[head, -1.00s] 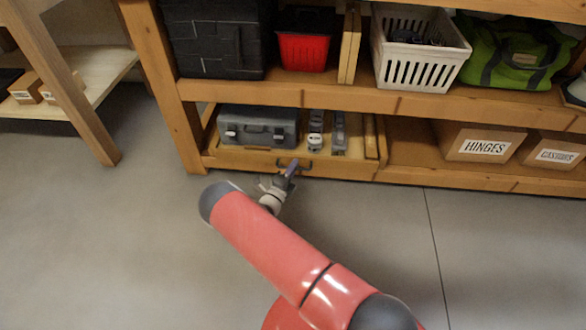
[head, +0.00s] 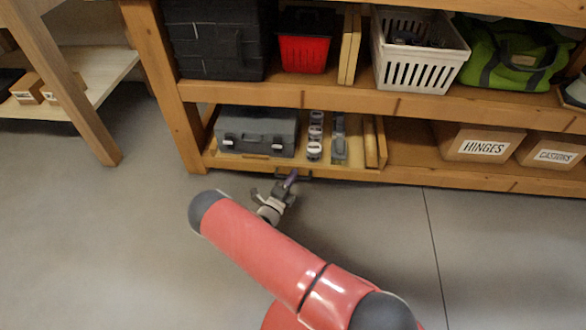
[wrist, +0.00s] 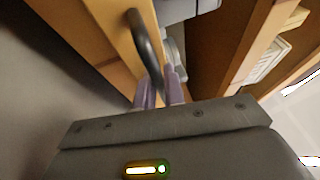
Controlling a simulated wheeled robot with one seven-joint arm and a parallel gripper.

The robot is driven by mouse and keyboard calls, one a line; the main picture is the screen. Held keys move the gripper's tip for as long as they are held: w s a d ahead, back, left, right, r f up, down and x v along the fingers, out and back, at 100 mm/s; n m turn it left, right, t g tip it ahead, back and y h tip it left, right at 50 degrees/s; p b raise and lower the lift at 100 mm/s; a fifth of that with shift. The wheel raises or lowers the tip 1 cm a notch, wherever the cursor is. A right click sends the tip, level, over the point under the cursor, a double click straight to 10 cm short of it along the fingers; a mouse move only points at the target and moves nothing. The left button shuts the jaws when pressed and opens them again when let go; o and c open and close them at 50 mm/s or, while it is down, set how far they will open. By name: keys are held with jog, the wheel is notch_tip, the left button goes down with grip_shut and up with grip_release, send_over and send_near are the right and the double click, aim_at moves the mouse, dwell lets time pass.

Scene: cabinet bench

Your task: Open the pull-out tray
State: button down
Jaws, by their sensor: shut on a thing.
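The pull-out tray (head: 340,173) is a light wooden tray on the bottom shelf of the wooden rack, with its front out a little toward me. Its dark bar handle (head: 303,173) is on the front; in the wrist view the curved handle (wrist: 146,42) stands off the wooden tray front (wrist: 108,22). My gripper (head: 291,179) is at the handle, with its purple fingers (wrist: 160,92) closed around the handle's near end. The fingers and arm hide part of the handle in the head view.
Boxes marked HINGES (head: 483,146) and CASTORS (head: 553,154) stand to the right. The floor (head: 480,250) in front is clear.

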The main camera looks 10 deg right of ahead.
jog(key=s+a, duration=0.4)
jog(key=s, duration=1)
jog(key=s+a+p, duration=0.1)
jog(key=s+a, duration=0.4)
jog(key=s, duration=0.9)
jog(key=c, duration=1.8)
grip_release()
jog(key=v, duration=0.8)
jog(key=shift+w, duration=0.1)
